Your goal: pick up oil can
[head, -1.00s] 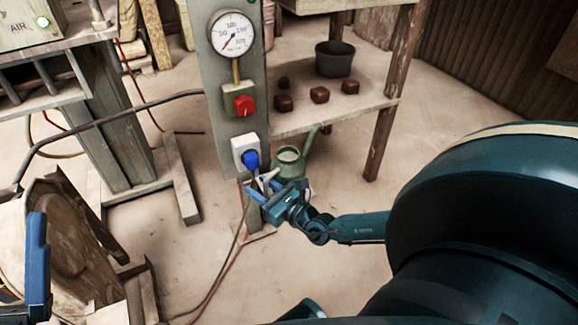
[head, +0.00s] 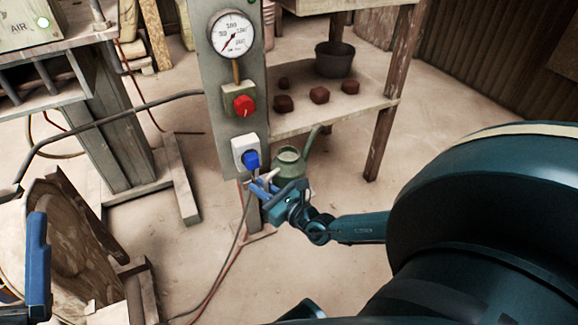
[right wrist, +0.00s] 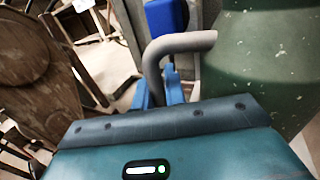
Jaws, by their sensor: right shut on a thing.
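The oil can (head: 291,163) is green with a long spout pointing up to the right. It stands low beside the grey post, near the wooden shelf. My right gripper (head: 264,185) is shut on its pale curved handle, which shows in the right wrist view (right wrist: 178,43) between the blue fingers. The can's green body (right wrist: 262,62) fills the right of that view; its base is hidden in both views. Part of my left gripper (head: 37,265) shows at the lower left edge, and its opening cannot be made out.
The grey post (head: 218,105) with a gauge (head: 232,34), red knob (head: 244,105) and blue plug (head: 251,159) stands close to my right gripper. The shelf (head: 300,118) behind holds a dark pot (head: 335,60) and several brown lumps. Floor to the right is clear.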

